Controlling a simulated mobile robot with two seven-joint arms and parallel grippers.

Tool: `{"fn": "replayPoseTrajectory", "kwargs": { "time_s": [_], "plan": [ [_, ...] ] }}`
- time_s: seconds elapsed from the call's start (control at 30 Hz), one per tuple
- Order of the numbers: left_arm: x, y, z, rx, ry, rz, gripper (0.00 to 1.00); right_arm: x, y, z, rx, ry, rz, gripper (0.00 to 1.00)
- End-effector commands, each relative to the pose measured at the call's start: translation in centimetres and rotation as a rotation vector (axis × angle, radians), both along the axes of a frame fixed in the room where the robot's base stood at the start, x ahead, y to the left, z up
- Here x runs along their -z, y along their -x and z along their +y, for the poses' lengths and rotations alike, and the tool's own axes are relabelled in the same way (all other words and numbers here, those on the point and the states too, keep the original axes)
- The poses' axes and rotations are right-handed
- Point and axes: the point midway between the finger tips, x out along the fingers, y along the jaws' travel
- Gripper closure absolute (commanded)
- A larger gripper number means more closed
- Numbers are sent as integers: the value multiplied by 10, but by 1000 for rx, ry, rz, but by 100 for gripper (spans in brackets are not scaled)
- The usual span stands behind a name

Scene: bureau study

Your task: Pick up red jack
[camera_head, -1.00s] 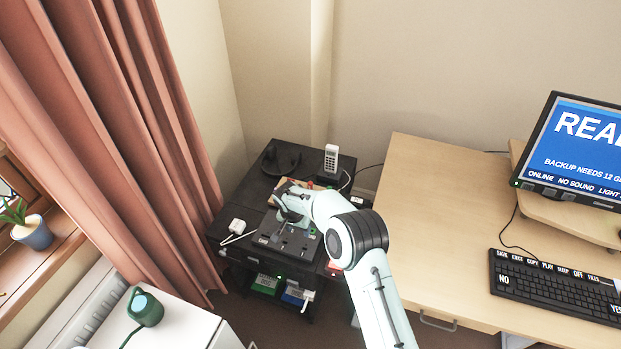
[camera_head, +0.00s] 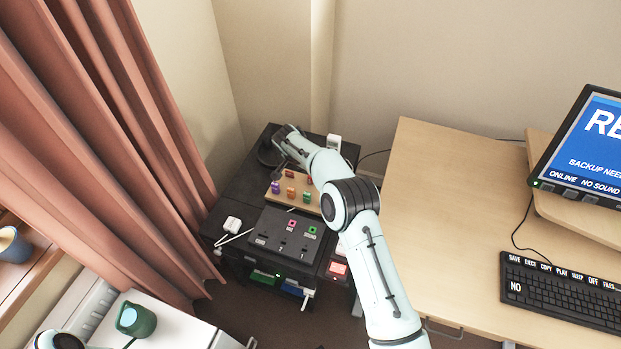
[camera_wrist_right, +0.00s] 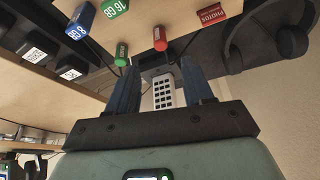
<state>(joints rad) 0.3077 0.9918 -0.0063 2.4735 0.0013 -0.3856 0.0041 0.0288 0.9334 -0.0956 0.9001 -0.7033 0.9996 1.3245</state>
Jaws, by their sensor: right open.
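In the right wrist view a red jack (camera_wrist_right: 159,39) shows as a small rounded cylinder at the edge of a wooden board (camera_wrist_right: 140,14), with a green jack (camera_wrist_right: 121,52) to its left. My right gripper (camera_wrist_right: 159,72) is open and empty, its two dark fingers apart and below the red jack in the picture. In the head view my right gripper (camera_head: 284,137) is over the back of the black stand, beyond the wooden board (camera_head: 272,198) with its small coloured pieces. My arm covers part of that board. My left gripper is out of view.
A white phone handset (camera_head: 334,142) stands behind my right arm and shows between the fingers in the wrist view. A black panel (camera_head: 284,236) with coloured sockets lies in front of the board. A white plug (camera_head: 233,223) is at its left. The desk (camera_head: 440,200) stands to the right.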

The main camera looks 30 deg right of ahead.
Motion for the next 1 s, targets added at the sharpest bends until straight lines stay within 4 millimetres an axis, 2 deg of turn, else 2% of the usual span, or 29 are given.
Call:
{"fn": "replayPoseTrajectory", "kwargs": {
  "time_s": [0.27,0.53,0.67,0.87,0.97,1.0],
  "plan": [
    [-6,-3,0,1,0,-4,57,22,-4,-8,-1,1,1,49],
    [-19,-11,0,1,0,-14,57,58,-11,-18,0,-1,0,49],
    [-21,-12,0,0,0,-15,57,65,-12,-20,-1,0,0,49],
    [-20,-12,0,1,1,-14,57,66,-11,-20,-2,0,0,49],
    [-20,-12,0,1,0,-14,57,66,-11,-20,-1,0,0,78],
    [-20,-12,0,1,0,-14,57,66,-11,-20,-1,0,0,91]
  ]
}}
